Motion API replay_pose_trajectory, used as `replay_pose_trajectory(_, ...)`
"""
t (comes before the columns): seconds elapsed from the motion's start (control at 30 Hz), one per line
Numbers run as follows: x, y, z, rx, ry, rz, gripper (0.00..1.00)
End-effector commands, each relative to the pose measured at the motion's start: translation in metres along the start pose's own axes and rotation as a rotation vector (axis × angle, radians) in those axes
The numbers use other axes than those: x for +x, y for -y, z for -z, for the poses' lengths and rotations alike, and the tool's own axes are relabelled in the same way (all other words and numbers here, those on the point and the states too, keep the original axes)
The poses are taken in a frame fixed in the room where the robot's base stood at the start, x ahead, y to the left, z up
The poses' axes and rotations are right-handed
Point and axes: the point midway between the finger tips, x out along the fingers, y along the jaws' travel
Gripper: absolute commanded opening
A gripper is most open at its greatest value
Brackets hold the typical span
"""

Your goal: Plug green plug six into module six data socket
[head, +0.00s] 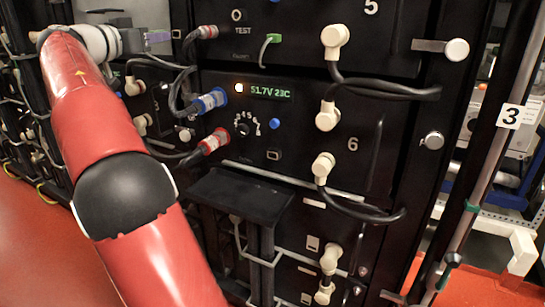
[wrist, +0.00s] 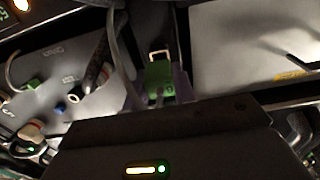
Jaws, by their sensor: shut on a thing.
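My gripper (wrist: 158,85) is shut on a green plug (wrist: 159,82), held between its lilac fingers with the metal tip pointing up in the wrist view. In the head view my gripper (head: 160,37) is at the upper left, well left of module six; the held plug cannot be made out there. Module six (head: 310,125) is the black front panel marked 6, with a lit 51.7V 23C display. A small dark rectangular socket (head: 273,155), apparently its data socket, shows at its lower middle and looks empty.
Another green plug (head: 274,38) with a pale cable is in the module above. Blue (head: 212,100) and red (head: 215,141) connectors with black cables stick out at module six's left. Cream elbow plugs with cables stand at its right. A black shelf (head: 240,192) juts out below.

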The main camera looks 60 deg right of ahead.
Motion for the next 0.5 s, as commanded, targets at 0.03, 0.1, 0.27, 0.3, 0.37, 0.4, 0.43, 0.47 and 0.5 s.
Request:
replay_pose_trajectory(0.03,-0.004,0.0,-0.001,0.001,-0.001,0.002,0.0)
replay_pose_trajectory(0.1,-0.008,0.0,-0.001,0.001,-0.001,0.002,0.0)
replay_pose_trajectory(0.27,-0.018,0.0,-0.001,0.001,-0.001,0.002,0.0)
replay_pose_trajectory(0.3,-0.02,0.0,-0.001,0.001,-0.001,0.002,0.0)
replay_pose_trajectory(0.37,-0.024,0.0,-0.001,0.0,-0.001,0.002,0.0)
replay_pose_trajectory(0.4,-0.026,0.0,-0.001,0.0,-0.001,0.002,0.0)
replay_pose_trajectory(0.43,-0.028,0.0,-0.001,0.0,-0.001,0.002,0.0)
replay_pose_trajectory(0.47,-0.03,0.0,-0.001,0.0,-0.001,0.002,0.0)
replay_pose_trajectory(0.5,-0.032,0.0,-0.001,0.0,-0.001,0.002,0.0)
